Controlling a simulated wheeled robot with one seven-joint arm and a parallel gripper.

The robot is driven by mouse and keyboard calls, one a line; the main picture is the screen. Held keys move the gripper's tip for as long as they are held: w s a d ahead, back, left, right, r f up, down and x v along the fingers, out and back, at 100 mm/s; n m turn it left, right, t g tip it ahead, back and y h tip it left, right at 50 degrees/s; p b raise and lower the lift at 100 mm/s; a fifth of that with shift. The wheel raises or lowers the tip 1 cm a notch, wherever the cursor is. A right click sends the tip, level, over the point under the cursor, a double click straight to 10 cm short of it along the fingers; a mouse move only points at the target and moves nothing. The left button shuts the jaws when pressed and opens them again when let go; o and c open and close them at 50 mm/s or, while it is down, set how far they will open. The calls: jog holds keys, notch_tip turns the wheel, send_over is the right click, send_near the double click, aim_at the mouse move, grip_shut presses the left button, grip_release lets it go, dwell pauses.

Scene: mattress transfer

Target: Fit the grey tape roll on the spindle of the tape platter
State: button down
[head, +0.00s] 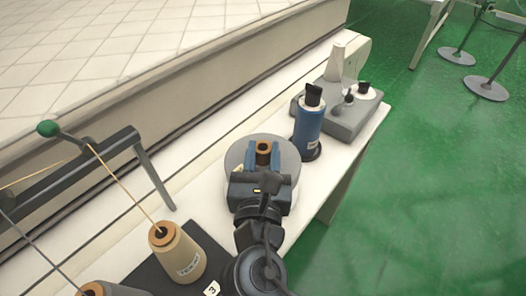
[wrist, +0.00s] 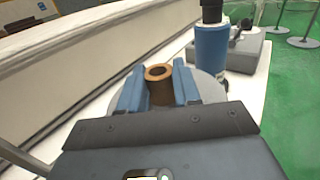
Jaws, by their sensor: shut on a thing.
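My gripper (head: 263,158) is shut on the brown hollow core of the grey tape roll (head: 263,147). In the wrist view the core (wrist: 160,96) stands upright between the two blue fingers, with its open top showing. A pale grey round disc (head: 288,150) lies around and below the fingers, and it also shows in the wrist view (wrist: 208,86). I cannot tell whether this disc is the roll's body or the tape platter under it. No spindle shows; the gripper and core cover the disc's middle.
A blue cylinder with a black top (head: 309,125) stands close beyond the disc. Behind it is a grey machine base (head: 350,118) with a white post. A tan thread cone (head: 177,253) stands at the lower left. The table's right edge drops to green floor.

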aim_at(267, 165)
jog(key=shift+d, duration=0.3)
jog(key=shift+w+r+p, duration=0.1)
jog(key=shift+r+p, duration=1.4)
jog(key=shift+p, duration=0.1)
jog(key=shift+a+r+p, duration=0.1)
jog(key=shift+r+p, duration=0.5)
jog(key=shift+r, duration=0.5)
jog(key=shift+a, duration=0.15)
jog(key=shift+f+b, duration=0.45)
jog(key=shift+f, duration=0.25)
jog(key=shift+d+f+b, duration=0.15)
jog(key=shift+f+b, duration=0.5)
jog(key=shift+f, duration=0.5)
jog(key=shift+d+f+b, duration=0.15)
jog(key=shift+f+b, duration=0.5)
jog(key=shift+f, duration=0.45)
jog(key=c, duration=1.1)
grip_release()
jog(key=o, duration=0.4)
jog(key=shift+a+r, duration=0.15)
